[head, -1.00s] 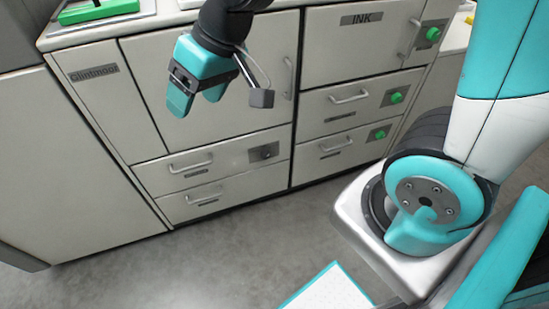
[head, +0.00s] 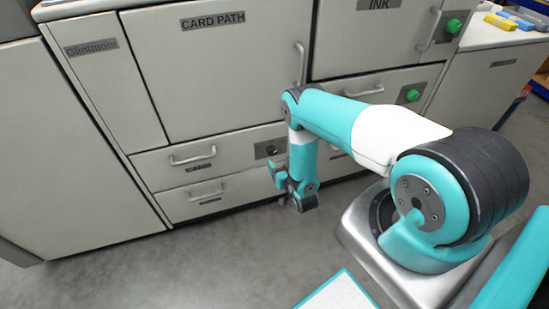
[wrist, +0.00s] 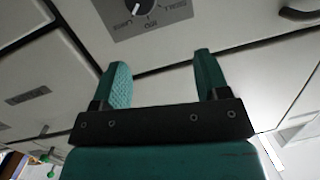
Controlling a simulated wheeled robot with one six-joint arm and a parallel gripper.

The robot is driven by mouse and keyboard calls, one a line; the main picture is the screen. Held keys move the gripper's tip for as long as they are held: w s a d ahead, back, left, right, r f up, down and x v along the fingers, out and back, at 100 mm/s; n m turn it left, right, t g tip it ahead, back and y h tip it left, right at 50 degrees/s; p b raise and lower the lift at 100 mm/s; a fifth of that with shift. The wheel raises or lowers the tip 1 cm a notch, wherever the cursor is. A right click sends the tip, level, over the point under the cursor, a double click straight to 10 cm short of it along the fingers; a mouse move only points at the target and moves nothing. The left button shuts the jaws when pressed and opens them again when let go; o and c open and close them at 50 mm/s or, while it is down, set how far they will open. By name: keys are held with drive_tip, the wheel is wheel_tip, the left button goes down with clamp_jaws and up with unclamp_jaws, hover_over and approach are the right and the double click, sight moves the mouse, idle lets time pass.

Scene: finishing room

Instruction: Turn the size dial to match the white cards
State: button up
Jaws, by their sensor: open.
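The size dial is a small dark knob (head: 270,150) on a grey plate beside the upper of two low drawers in the head view. In the wrist view the dial (wrist: 144,6) is cut by the top edge, with a white pointer mark. Its plate (wrist: 165,20) carries several labels, upside down and too blurred to read surely. My gripper (head: 273,178) hangs just below the dial in front of the drawers. Its two fingers (wrist: 160,75) are apart and empty, and do not touch the dial. No white cards can be made out in these views.
The card path door (head: 220,75) is shut above the drawers. Drawer handles (head: 192,156) stick out left of the dial. Green knobs (head: 413,95) sit on the ink side at right. The grey floor (head: 190,265) in front is clear.

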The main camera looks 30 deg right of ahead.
drive_tip(key=s+f+t+b, duration=0.1)
drive_tip(key=s+f+t, duration=0.1)
drive_tip(key=s+f, duration=0.45)
drive_tip(key=b, duration=0.6)
approach(273, 153)
drive_tip(key=w, duration=0.3)
drive_tip(key=w+d, duration=0.1)
drive_tip(key=w, duration=0.5)
drive_tip(key=shift+w+d+r, duration=0.1)
drive_tip(key=shift+d+r, duration=0.1)
drive_tip(key=shift+d, duration=0.2)
drive_tip(key=c, duration=0.9)
